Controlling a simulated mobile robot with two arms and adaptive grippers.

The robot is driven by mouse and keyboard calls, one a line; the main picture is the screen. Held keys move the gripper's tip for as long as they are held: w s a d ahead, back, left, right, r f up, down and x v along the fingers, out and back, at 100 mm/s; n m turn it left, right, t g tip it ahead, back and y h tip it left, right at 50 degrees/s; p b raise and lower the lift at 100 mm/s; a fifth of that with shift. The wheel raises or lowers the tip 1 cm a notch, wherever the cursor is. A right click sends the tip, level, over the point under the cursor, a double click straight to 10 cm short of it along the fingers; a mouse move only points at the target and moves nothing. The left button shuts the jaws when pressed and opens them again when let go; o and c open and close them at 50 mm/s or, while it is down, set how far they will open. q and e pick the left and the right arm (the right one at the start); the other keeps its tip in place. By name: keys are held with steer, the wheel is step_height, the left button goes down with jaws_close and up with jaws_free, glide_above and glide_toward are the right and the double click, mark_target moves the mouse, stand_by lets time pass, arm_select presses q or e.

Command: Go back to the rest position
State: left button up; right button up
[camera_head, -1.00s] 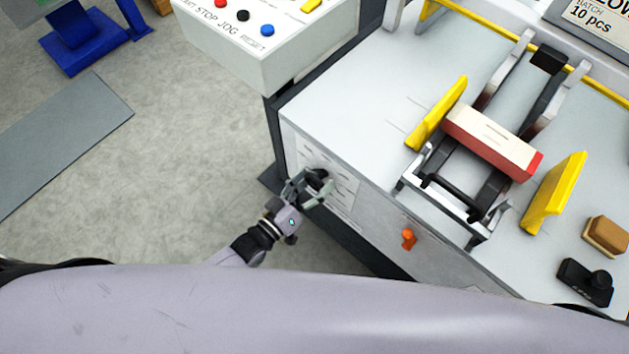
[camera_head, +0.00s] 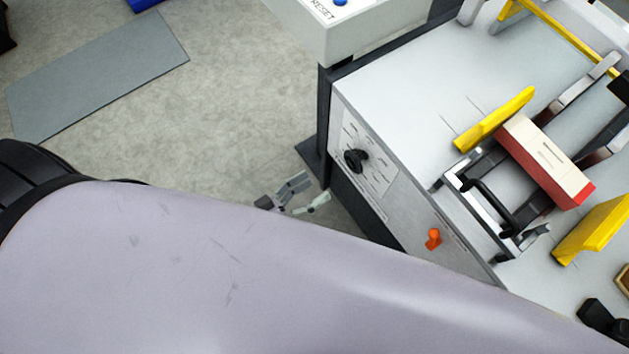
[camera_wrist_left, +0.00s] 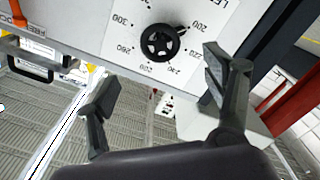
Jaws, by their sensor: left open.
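My left gripper (camera_head: 308,194) is open and empty in the head view, low in front of the machine's side panel, with most of its arm hidden behind my own pale body. In the left wrist view its two dark fingers (camera_wrist_left: 165,100) stand wide apart. The black dial knob (camera_head: 356,160) on the white scale plate is beyond the fingertips and apart from them. It also shows in the left wrist view (camera_wrist_left: 160,42), with numbers around it. My right gripper is in neither view.
The machine table (camera_head: 420,90) carries yellow guides (camera_head: 495,118) and a red and white carton (camera_head: 545,160). An orange switch (camera_head: 433,239) sits on the front panel. A control box (camera_head: 350,25) stands at the table's corner. Open floor with a grey mat (camera_head: 100,75) lies left.

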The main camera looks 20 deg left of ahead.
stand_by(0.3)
arm_select(q)
steer(key=s+a+f+m+g+y, duration=0.1)
steer(key=a+f+g+y, duration=0.15)
steer(key=f, duration=0.55)
steer(key=s+a+f+g+y, duration=0.1)
steer(key=a+f+y, duration=0.1)
steer(key=a+f, duration=0.35)
steer(key=s+a+f+m+g+y, duration=0.1)
steer(key=s+f+g+y, duration=0.15)
steer(key=f, duration=0.65)
steer(key=s+a+f+g+y, duration=0.2)
steer(key=s+a+f+g, duration=0.1)
steer(key=s+f, duration=0.5)
steer(key=shift+a+f, duration=0.25)
steer(key=s+f+g, duration=0.1)
steer(key=s, duration=0.3)
steer(key=s+f+g+y, duration=0.1)
steer(key=s+f+g, duration=0.1)
steer(key=s, duration=0.2)
steer(key=s+f+g, duration=0.1)
steer(key=s, duration=0.3)
steer(key=shift+a+f+m+g+y, duration=0.1)
steer(key=shift+f+m+g+y, duration=0.2)
steer(key=shift+m, duration=0.1)
steer(key=shift+c, duration=0.2)
